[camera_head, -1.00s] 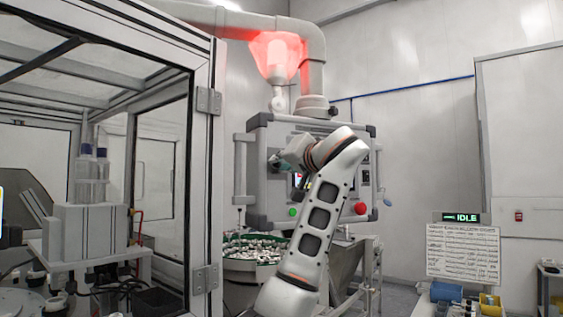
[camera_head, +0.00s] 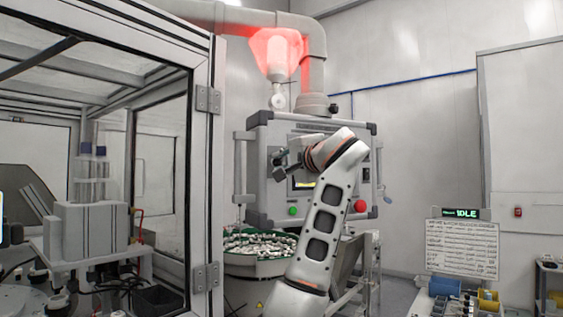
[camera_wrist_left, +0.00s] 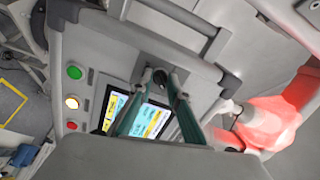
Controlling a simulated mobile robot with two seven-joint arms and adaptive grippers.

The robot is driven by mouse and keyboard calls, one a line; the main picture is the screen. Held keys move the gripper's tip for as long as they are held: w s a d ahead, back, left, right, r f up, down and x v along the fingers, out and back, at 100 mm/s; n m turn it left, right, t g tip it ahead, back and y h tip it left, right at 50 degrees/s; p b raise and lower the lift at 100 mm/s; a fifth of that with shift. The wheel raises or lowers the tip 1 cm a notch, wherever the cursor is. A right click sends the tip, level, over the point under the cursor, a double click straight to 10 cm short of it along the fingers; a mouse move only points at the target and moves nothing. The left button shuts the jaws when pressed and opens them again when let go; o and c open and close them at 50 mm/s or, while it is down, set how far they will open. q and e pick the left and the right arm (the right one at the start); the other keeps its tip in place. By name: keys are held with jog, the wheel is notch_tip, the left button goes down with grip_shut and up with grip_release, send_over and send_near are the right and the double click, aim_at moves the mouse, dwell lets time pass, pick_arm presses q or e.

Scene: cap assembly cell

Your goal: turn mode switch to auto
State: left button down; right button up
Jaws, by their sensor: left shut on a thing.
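The grey control panel (camera_head: 259,190) hangs from a thick pipe, with my left arm in front of it. My left gripper (camera_head: 277,160) is at the upper left of the panel's face. In the left wrist view its green fingers (camera_wrist_left: 167,77) come together at a dark plate (camera_wrist_left: 148,64) on the panel, beside the lit screen (camera_wrist_left: 150,122). They are shut on the mode switch there. The fingers cover the switch knob, so I cannot tell which position it points to. My right gripper is not in view.
A red beacon (camera_head: 277,55) glows above. A glass-walled machine frame (camera_head: 201,150) stands close on the left. A sign (camera_head: 460,213) reads IDLE.

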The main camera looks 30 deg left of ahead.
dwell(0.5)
pick_arm(q)
jog(key=c, duration=1.9)
grip_release()
jog(key=shift+d, duration=0.15)
jog(key=v, duration=1.1)
jog(key=shift+s+d, duration=0.3)
